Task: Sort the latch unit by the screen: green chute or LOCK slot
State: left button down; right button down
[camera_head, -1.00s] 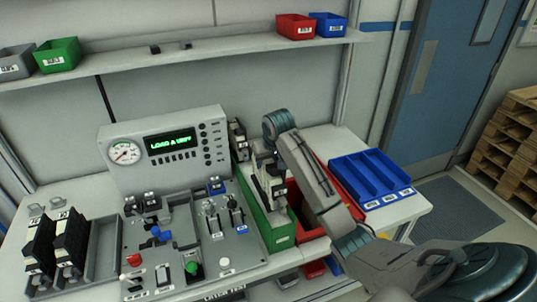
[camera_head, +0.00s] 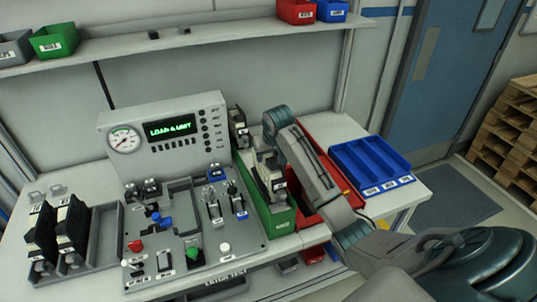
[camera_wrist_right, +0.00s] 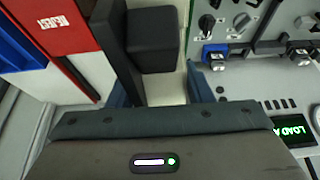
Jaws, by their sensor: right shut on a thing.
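My right gripper (camera_head: 266,160) is over the green chute (camera_head: 282,224), shut on a black latch unit (camera_head: 275,183) whose lower part sits between the chute's walls. The right wrist view shows the black unit (camera_wrist_right: 155,40) between the fingers. I cannot tell whether it touches the chute floor. The screen (camera_head: 170,128) reads "LOAD A UNIT" in green. Another black unit (camera_head: 238,127) stands at the back end of the green chute. The blue tray (camera_head: 405,181) on the right has several labelled slots; the labels are too small to read. My left gripper is out of view.
A red bin (camera_head: 335,138) stands right of the green chute, partly behind my right arm. The grey test panel (camera_head: 243,245) with levers and knobs lies left of the chute. A grey rack (camera_head: 103,243) at far left holds two black units.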

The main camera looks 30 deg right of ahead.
jog(key=c, duration=0.6)
grip_release()
jog(key=shift+s+r+b, duration=0.2)
jog(key=shift+r+b, duration=0.2)
jog(key=shift+r, duration=0.15)
jog(key=b+v, duration=0.2)
jog(key=v, duration=0.4)
jog(key=shift+s+a+r, duration=0.1)
jog(key=shift+s+r, duration=0.1)
jog(key=shift+v, duration=1)
jog(key=shift+s+r+p, duration=0.25)
jog(key=shift+r+p, duration=0.2)
jog(key=shift+r, duration=0.2)
jog(key=shift+a+f, duration=0.1)
